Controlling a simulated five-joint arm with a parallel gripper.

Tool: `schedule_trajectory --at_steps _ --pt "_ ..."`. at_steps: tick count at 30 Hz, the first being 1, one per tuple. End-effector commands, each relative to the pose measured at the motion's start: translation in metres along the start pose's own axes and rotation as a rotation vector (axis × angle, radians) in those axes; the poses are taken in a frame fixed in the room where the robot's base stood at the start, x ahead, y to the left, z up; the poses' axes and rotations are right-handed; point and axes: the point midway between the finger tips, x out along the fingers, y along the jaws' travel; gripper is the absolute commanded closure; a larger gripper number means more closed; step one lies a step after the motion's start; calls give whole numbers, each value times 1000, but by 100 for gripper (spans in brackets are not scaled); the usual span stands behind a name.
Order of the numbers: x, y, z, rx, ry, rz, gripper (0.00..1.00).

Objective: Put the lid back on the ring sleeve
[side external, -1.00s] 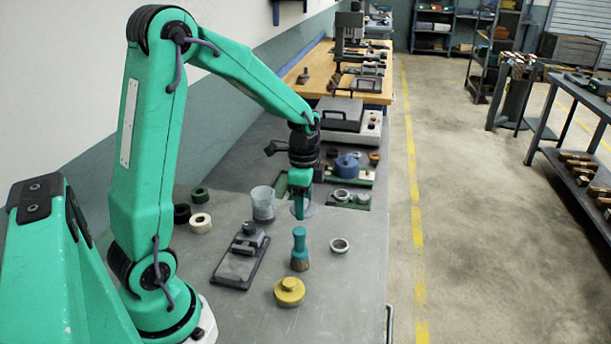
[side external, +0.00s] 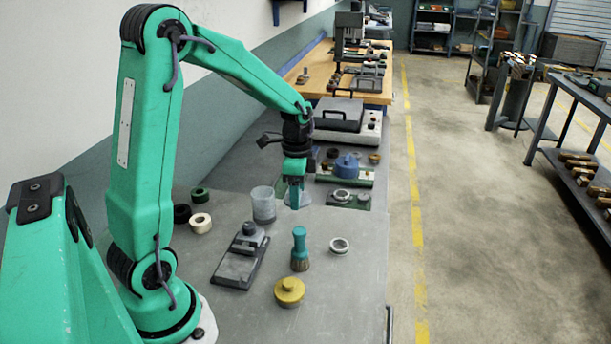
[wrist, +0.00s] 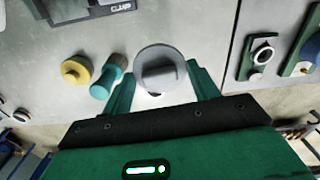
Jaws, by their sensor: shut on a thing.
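My gripper (wrist: 160,85) is shut on a grey round lid (wrist: 175,58), gripped at its sides, with a raised bar across its top. In the side external view, my gripper (side external: 294,197) is over the bench, and the lid shows only as a pale patch behind the fingers. A loose metal ring (side external: 340,245) lies on the bench, nearer the front. I cannot tell which ring is the sleeve.
A teal brush (side external: 300,250) stands in front of my gripper, with a yellow round piece (side external: 289,291) nearer. A clear cup (side external: 263,205) is close on the left. A dark tool block (side external: 241,262) lies left of the brush. A blue pot (side external: 347,166) stands behind the rings.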

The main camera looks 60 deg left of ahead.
Motion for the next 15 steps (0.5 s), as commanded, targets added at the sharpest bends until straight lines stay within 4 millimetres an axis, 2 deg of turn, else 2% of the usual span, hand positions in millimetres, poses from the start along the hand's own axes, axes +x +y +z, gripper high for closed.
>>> schedule_trajectory --at_steps 9,15 --pt "-26 -41 56 -243 1 -2 61" --pt "-39 -58 89 -373 1 -3 61"
